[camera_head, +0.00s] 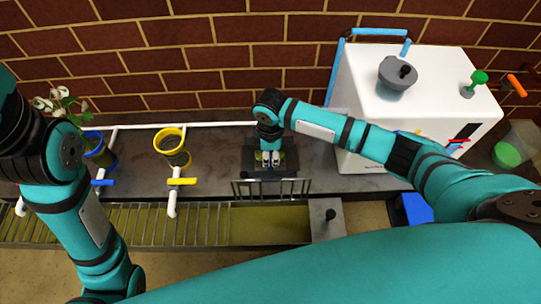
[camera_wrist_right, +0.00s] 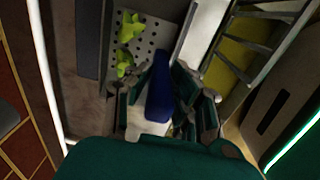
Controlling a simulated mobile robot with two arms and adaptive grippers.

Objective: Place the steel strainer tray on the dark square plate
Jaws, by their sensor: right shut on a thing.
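The steel strainer tray (camera_wrist_right: 146,36) is a grey perforated sheet with yellow-green pieces on it and a blue handle (camera_wrist_right: 159,95). My right gripper (camera_head: 269,147) is shut on the handle, with its fingers on both sides of it in the right wrist view. In the head view the tray sits under and in front of this gripper, mostly hidden, with its yellow-green pieces showing. The dark square plate (camera_head: 289,160) lies on the counter right below. I cannot tell whether tray and plate touch. My left arm is at the left, its gripper outside the picture.
A white machine (camera_head: 355,125) stands to the right of the plate. A small metal rack (camera_head: 270,190) stands at the counter's front edge, beside a slatted trough (camera_head: 190,224). Counter between the yellow pot and plate is clear.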

